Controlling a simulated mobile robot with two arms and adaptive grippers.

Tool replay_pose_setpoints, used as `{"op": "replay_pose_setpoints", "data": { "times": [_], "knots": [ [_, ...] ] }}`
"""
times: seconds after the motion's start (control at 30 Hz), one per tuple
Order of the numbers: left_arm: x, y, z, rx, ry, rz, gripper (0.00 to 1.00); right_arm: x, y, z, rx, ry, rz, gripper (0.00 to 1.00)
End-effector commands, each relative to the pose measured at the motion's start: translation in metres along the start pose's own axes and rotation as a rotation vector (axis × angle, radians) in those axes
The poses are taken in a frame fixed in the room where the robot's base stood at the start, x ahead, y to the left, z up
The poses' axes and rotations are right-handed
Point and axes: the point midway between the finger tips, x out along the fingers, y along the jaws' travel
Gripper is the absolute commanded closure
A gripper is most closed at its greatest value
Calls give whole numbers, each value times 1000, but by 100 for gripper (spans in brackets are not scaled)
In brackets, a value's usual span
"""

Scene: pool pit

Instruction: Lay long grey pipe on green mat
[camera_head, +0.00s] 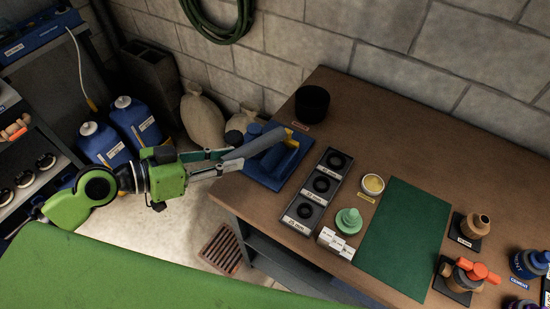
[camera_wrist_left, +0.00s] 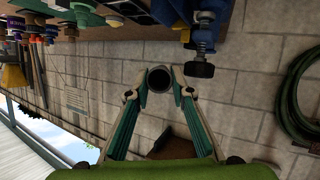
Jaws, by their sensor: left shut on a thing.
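My left gripper (camera_head: 230,160) reaches in from the left at the table's near left corner. It is shut on the long grey pipe (camera_head: 256,142), which points up and to the right over a blue tray (camera_head: 262,178). In the left wrist view the pipe (camera_wrist_left: 159,78) shows end-on as a dark round opening between the fingertips (camera_wrist_left: 160,88). The green mat (camera_head: 405,235) lies flat and bare on the right part of the table, well apart from the pipe. My right gripper is in neither view.
Between tray and mat stand a grey holder with black rings (camera_head: 318,187), a yellow-filled cup (camera_head: 373,184) and a pale green stepped piece (camera_head: 349,220). A black pot (camera_head: 312,102) is behind. Fittings (camera_head: 470,272) and blue cans (camera_head: 530,263) stand right of the mat.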

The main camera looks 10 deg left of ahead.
Motion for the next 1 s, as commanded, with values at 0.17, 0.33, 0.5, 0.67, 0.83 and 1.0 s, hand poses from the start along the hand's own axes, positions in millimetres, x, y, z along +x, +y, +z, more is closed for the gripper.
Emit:
{"op": "replay_pose_setpoints", "data": {
  "times": [0.17,0.33,0.5,0.67,0.83,1.0],
  "knots": [
    [12,-2,14,-32,16,-76,100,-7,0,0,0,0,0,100],
    [21,-3,20,-52,26,-125,100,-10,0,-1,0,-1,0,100],
    [30,-1,23,-73,34,-169,100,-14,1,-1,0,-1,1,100],
    [38,1,22,-91,43,-214,100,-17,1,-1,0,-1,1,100],
    [48,6,18,-112,51,-264,100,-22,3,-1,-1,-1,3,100],
    [57,12,9,-131,61,-313,100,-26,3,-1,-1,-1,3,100]
  ]
}}
